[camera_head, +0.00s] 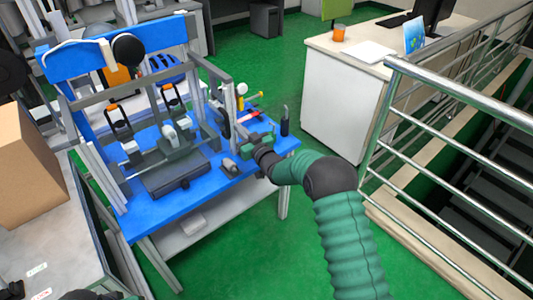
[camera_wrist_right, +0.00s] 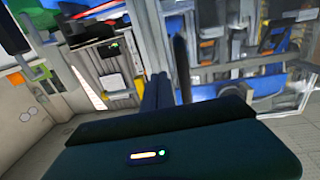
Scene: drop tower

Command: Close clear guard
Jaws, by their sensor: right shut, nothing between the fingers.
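The drop tower stands on a blue bench (camera_head: 165,205) in the head view. The clear guard is hard to make out; a grey-framed panel (camera_head: 222,122) stands upright at the tower's right side, swung out from its front. In the right wrist view, grey uprights (camera_wrist_right: 146,38) rise just beyond my fingers. My right gripper (camera_head: 238,128) is shut and empty, close to the right of that framed panel. Whether it touches the panel I cannot tell. Its fingers show in the wrist view (camera_wrist_right: 168,85).
A dark grey block (camera_head: 180,170) sits at the tower's front. Small tools and a black bottle (camera_head: 285,122) stand at the bench's right end. A cardboard box (camera_head: 25,165) is at left, a white desk (camera_head: 345,95) behind, and metal railing (camera_head: 440,85) at right.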

